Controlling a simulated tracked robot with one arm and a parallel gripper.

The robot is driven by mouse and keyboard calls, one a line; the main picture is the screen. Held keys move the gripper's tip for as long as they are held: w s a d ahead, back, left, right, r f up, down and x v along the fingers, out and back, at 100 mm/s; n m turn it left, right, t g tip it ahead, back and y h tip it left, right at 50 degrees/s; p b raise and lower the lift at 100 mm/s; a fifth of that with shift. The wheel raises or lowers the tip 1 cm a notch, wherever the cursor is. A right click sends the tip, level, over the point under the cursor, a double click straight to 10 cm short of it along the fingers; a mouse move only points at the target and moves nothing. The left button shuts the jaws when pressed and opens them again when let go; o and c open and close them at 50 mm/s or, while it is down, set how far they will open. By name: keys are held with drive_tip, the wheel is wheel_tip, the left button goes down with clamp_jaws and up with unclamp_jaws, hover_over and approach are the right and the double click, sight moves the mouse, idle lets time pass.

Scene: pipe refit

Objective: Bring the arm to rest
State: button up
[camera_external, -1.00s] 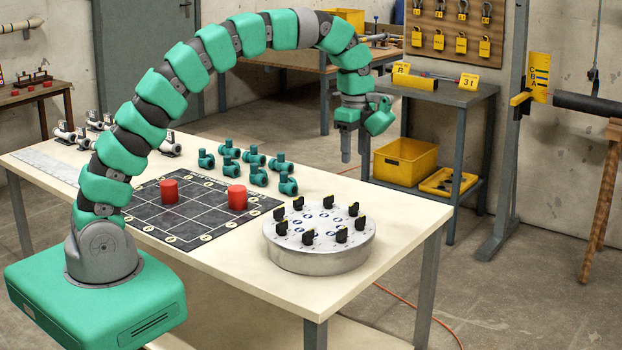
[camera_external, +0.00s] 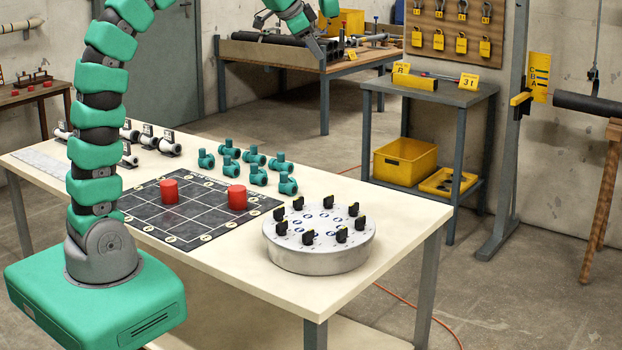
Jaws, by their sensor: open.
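My arm (camera_external: 97,125) rises nearly upright from its green base (camera_external: 95,300) at the left and leaves the picture at the top. Its far end comes back into view at top centre. My gripper (camera_external: 316,50) hangs there, small and partly blended with the workbench behind it. It is open, and I see nothing held in it. It is high up, clear of the white table (camera_external: 370,285) and the things on it.
On the table are a dark grid mat (camera_external: 195,205) with two red cylinders (camera_external: 237,197), several teal valves (camera_external: 255,175), white fittings (camera_external: 168,145) and a round metal plate (camera_external: 320,258) with black knobs. A grey side table (camera_external: 450,95) stands behind at right.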

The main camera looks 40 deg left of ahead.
drive_tip(key=s+a+r+n+t+y, duration=0.1)
drive_tip(key=s+a+r+n+t, duration=0.5)
drive_tip(key=r, duration=0.5)
drive_tip(key=s+a+r+n+t+y, duration=0.1)
drive_tip(key=s+a+r+n+t, duration=0.15)
drive_tip(key=s+a+r, duration=0.7)
wheel_tip(320, 180, down, 24)
drive_tip(key=w+d+b, duration=0.2)
drive_tip(key=b, duration=2.4)
drive_tip(key=shift+d+f, duration=0.15)
drive_tip(key=shift+n+g, duration=0.25)
